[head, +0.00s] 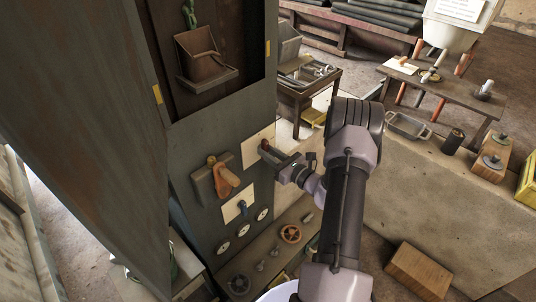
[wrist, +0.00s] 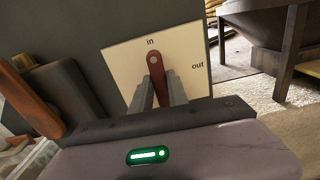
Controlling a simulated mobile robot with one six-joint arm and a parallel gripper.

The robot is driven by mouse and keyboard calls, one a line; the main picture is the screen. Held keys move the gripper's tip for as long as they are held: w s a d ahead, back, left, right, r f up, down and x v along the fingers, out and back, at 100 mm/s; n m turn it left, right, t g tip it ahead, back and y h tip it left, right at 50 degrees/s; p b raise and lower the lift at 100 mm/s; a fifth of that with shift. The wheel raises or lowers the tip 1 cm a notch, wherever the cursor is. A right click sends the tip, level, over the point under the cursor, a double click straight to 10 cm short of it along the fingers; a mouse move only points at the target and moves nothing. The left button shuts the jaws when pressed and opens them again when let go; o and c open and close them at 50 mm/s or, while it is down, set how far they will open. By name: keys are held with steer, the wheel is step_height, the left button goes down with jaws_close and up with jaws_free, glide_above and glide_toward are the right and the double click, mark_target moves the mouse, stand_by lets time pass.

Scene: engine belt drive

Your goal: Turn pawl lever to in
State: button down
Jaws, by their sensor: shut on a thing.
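The pawl lever (wrist: 156,66) is a red-brown bar on a cream plate (wrist: 120,62) in the wrist view. The plate reads "in" above the lever and "out" to its right. The lever's rounded end with a pale dot lies just under "in", and the bar runs down between my fingers. My gripper (wrist: 158,92) is shut on the lever, one finger on each side. In the head view my gripper (head: 272,151) reaches the cream plate (head: 251,147) from the right, and the lever's red end (head: 265,143) shows at the fingertips. The lower part of the lever is hidden.
An orange-brown handle (head: 227,178) on a block sits left of the plate, close to my gripper. A blue lever (head: 242,207) on a second cream plate and several round dials (head: 244,231) are below. A workbench (head: 450,88) stands at the right.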

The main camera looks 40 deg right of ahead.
steer(key=shift+n, duration=0.3)
steer(key=c, duration=1.3)
jaws_free()
steer(key=shift+s, duration=0.1)
steer(key=s+p, duration=0.1)
steer(key=s, duration=0.4)
steer(key=s+d+p, duration=0.1)
steer(key=s, duration=0.5)
steer(key=s+p, duration=0.2)
steer(key=s, duration=0.4)
steer(key=shift+s+d, duration=0.15)
